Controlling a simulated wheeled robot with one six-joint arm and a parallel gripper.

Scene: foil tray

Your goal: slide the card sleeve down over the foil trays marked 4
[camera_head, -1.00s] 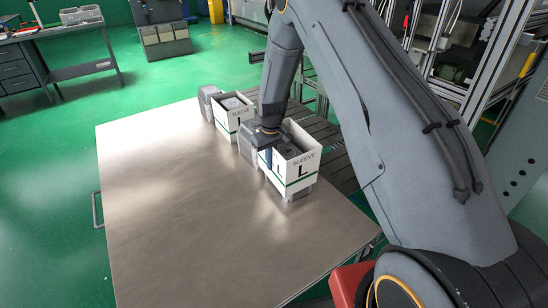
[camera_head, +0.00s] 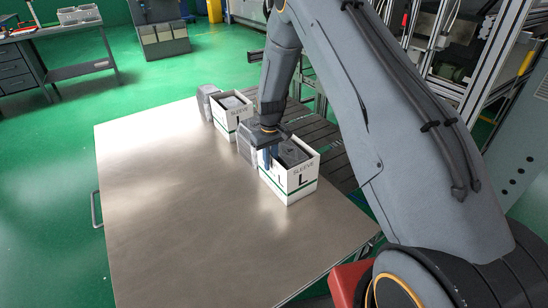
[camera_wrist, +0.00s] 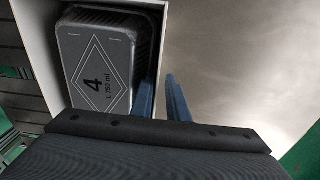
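The white card sleeve (camera_head: 306,186), with a green band and the letter L, stands around the foil trays marked 4 (camera_head: 291,152), its lower edge apparently at the table. The trays show through its open top. In the wrist view a grey tray lid marked 4 (camera_wrist: 118,66) lies inside the white sleeve walls (camera_wrist: 38,50). My gripper (camera_head: 268,158) is at the sleeve's near-left wall. In the wrist view its blue fingers (camera_wrist: 161,95) are apart, seemingly either side of that wall, with a gap beside the outer finger. The sleeve's lower edge is out of the wrist view.
Another white sleeve (camera_head: 229,119) with trays inside stands further back. Grey tray stacks (camera_head: 205,101) and (camera_head: 246,139) stand beside the sleeves. The metal table (camera_head: 180,210) is clear to the left and front. A slatted surface (camera_head: 335,150) runs along the right edge.

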